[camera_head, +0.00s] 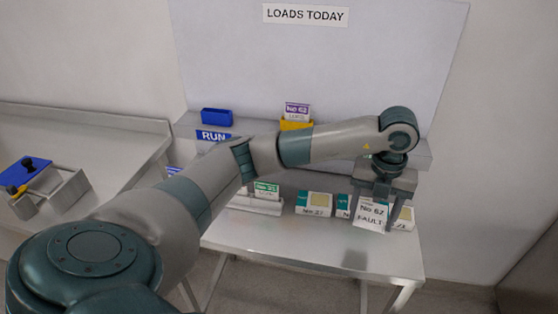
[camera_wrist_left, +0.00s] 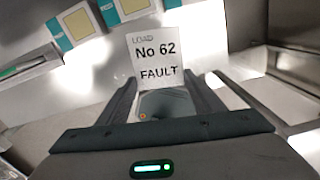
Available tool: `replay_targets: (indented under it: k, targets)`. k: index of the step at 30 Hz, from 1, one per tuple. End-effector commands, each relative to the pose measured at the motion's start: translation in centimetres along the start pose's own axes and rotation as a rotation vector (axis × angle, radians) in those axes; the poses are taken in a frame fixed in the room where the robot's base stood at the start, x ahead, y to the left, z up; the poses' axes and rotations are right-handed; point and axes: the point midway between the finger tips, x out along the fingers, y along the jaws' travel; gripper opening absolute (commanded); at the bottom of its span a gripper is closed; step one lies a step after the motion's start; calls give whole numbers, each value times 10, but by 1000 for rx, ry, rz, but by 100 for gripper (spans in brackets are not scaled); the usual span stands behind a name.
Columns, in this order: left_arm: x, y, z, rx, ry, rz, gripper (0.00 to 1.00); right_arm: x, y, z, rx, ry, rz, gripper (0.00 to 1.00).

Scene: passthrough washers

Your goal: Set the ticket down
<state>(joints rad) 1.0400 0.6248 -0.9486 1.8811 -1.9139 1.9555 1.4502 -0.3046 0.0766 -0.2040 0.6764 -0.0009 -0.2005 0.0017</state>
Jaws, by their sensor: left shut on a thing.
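The ticket (camera_head: 370,217) is a white card reading "No 62 FAULT"; in the left wrist view (camera_wrist_left: 157,55) it also reads "LOAD". My left gripper (camera_head: 376,203) is shut on the ticket and holds it upright, text facing out, at the right part of the steel table (camera_head: 310,243). In the left wrist view the gripper's fingers (camera_wrist_left: 162,85) flank the ticket's lower part. I cannot tell whether the ticket's lower edge touches anything. My right gripper is not in view.
Several white-and-teal boxes (camera_head: 314,205) stand along the table's back, some hidden behind my gripper. A low holder (camera_head: 257,206) carries a green-topped ticket. On the raised shelf are a blue "RUN" holder (camera_head: 213,135) and a yellow holder (camera_head: 294,125) with a purple ticket. The table's front is clear.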

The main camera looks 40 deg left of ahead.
Motion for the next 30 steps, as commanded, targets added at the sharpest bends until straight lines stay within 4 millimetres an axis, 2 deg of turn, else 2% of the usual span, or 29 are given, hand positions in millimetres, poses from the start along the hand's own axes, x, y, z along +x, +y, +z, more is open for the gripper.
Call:
replay_targets:
  k: [12, 18, 24, 30]
  targets:
    - [-1, -6, 22, -819, 1, 1, 39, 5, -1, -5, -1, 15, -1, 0]
    - [-2, -7, 30, -1138, 2, 1, 39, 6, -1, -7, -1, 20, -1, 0]
    - [-2, -8, 34, -1304, 1, 1, 39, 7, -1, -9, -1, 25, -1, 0]
    - [-2, -8, 34, -1336, 1, 1, 39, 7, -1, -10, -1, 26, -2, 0]
